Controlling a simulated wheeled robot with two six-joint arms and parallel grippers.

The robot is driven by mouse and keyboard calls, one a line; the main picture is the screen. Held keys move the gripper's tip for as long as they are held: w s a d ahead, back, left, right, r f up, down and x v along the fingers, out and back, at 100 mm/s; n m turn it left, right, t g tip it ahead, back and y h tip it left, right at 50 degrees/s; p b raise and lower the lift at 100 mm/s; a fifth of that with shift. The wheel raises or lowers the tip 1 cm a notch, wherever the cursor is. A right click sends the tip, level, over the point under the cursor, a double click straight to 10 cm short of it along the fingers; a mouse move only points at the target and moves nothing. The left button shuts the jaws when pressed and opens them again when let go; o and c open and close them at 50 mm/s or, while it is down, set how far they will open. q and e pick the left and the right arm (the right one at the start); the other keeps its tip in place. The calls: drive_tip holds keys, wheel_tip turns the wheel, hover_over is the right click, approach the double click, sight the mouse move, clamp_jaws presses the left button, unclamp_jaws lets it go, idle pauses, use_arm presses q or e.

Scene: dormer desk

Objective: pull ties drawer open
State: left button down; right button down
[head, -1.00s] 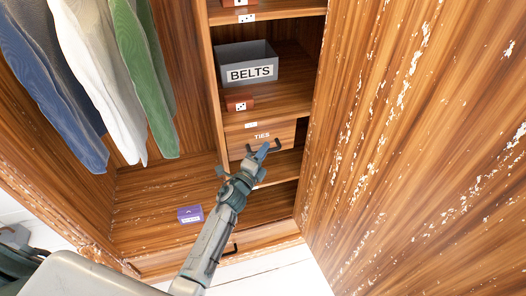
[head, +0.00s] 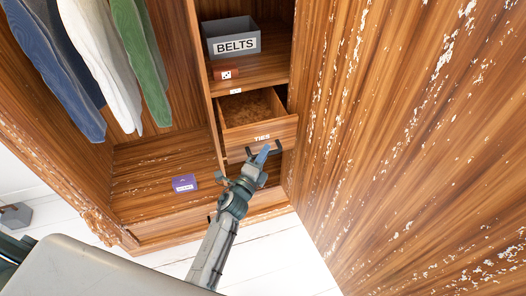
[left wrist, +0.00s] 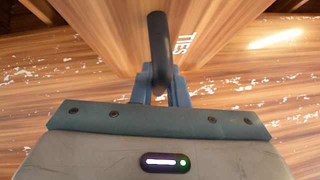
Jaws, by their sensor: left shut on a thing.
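The ties drawer (head: 262,134) is a wooden drawer with a white TIES label, low in the right column of the wardrobe. It stands part way out, and its inside shows with no items that I can see. Its dark bar handle (head: 279,148) is on the front. My left gripper (head: 262,156) is at the drawer front, shut on the handle. My right gripper is not in view.
A grey BELTS bin (head: 232,40) and a small red box (head: 226,73) sit on the shelf above. A purple box (head: 184,184) lies on the wardrobe floor at left, under hanging clothes (head: 128,70). A large wooden panel (head: 390,150) stands close on the right.

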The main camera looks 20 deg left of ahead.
use_arm(q)
drive_tip(key=c, duration=1.4)
unclamp_jaws()
drive_tip(key=shift+c, duration=0.2)
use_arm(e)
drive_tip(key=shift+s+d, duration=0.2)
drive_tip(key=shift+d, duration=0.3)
